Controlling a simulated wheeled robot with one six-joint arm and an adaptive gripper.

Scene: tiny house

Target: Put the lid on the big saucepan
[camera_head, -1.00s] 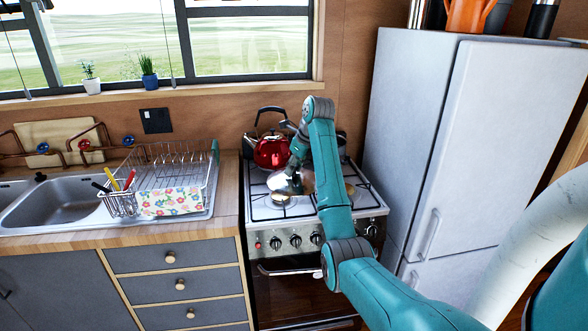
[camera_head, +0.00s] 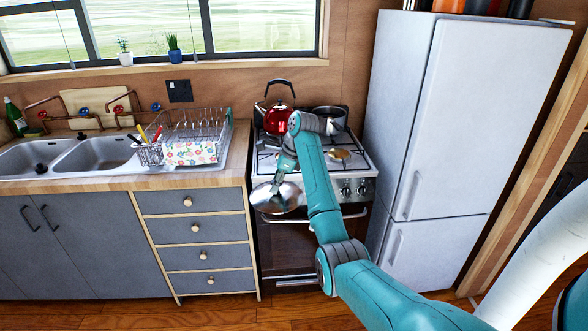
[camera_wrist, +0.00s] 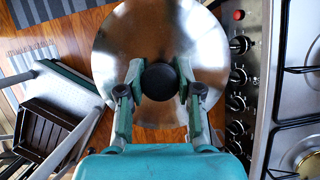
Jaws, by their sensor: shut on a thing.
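My gripper (camera_wrist: 159,84) is shut on the black knob of the round, shiny metal lid (camera_wrist: 125,45), one finger on each side of the knob. In the head view the lid (camera_head: 270,201) hangs in front of the stove's left front edge, apart from the hob. My gripper (camera_head: 280,182) is partly hidden behind my arm there. A metal saucepan (camera_head: 332,112) stands on the back right of the hob, with its lower left part hidden by my arm. Its top looks open. The saucepan is not in the wrist view.
A red kettle (camera_head: 275,121) stands on the back left of the hob, left of the saucepan. The front knobs (camera_wrist: 240,45) lie close beside the lid. A tall fridge (camera_head: 465,110) bounds the right side. A dish rack (camera_head: 200,135) is on the left counter.

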